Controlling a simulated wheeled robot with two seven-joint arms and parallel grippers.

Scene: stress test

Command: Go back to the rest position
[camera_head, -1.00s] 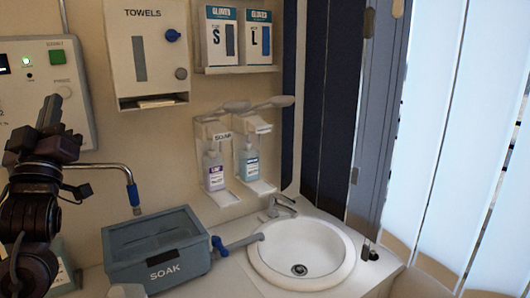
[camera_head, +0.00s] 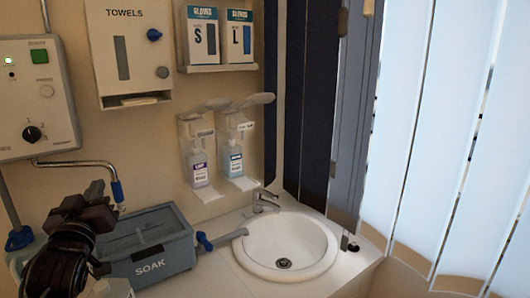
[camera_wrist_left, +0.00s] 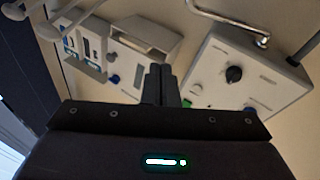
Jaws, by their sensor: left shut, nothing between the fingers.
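My left gripper (camera_head: 92,192) comes in from the lower left in the head view, in front of the wall and beside the left end of the grey-blue SOAK box (camera_head: 150,262). In the left wrist view its two dark fingers (camera_wrist_left: 160,84) lie together, shut with nothing between them. My right gripper is in neither view.
A wall control box (camera_head: 35,100) with a black knob and a bent metal pipe (camera_head: 85,163) are near the left arm. A towel dispenser (camera_head: 130,50), glove boxes (camera_head: 220,40) and soap bottles (camera_head: 199,168) line the wall. A white sink (camera_head: 290,245) is at the right.

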